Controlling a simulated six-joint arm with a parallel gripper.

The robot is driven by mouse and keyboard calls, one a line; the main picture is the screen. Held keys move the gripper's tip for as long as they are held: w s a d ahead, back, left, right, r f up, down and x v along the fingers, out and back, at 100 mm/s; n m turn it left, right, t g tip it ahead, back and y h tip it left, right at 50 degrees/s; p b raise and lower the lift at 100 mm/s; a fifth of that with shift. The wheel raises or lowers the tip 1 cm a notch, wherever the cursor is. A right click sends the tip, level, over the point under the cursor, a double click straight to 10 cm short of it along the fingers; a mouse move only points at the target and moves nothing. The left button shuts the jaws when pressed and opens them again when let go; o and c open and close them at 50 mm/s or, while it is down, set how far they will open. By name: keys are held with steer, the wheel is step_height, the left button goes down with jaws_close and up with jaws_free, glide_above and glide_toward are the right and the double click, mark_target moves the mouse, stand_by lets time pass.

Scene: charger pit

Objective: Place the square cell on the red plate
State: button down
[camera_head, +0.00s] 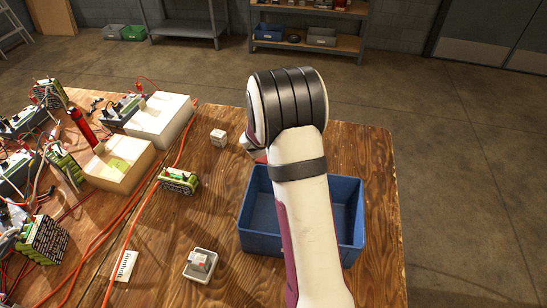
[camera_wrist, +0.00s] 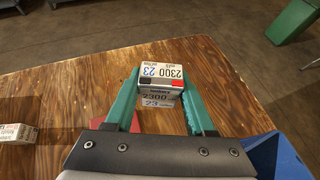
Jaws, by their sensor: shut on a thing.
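My gripper (camera_wrist: 160,92) is shut on a white, boxy cell (camera_wrist: 160,72), seen in the wrist view. The cell has printed "2300 23" labels on two faces and a black and a red patch at its edge. A teal finger presses each side. The cell is over the bare wood of the table. A piece of the red plate (camera_wrist: 103,127) shows below the left finger, mostly hidden by my gripper. In the head view only a small red edge (camera_head: 261,158) shows beside my arm, which hides the gripper and the held cell.
A blue bin (camera_head: 252,240) stands under my arm. A small white box (camera_head: 218,138) stands left of my arm and a green battery pack (camera_head: 179,181) lies nearby. A small grey tray (camera_head: 191,275) holds a cell. Wires and devices crowd the table's left side.

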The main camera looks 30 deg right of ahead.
step_height(320, 180, down, 2)
steer(key=shift+w+a+f, duration=0.1)
steer(key=shift+f, duration=0.05)
steer(key=w+a+f, duration=0.2)
steer(key=w, duration=0.1)
steer(key=w+a+f, duration=0.2)
steer(key=w, duration=0.1)
steer(key=w+a+f, duration=0.2)
steer(key=w+f, duration=0.1)
steer(key=shift+w+a, duration=0.15)
steer(key=shift+a, duration=0.1)
steer(key=shift+f, duration=2)
steer(key=shift+f, duration=0.15)
steer(key=shift+c, duration=1.2)
jaws_free()
steer(key=shift+a+r, duration=0.15)
steer(key=shift+r, duration=0.1)
steer(key=v, duration=1.1)
steer(key=shift+a, duration=0.35)
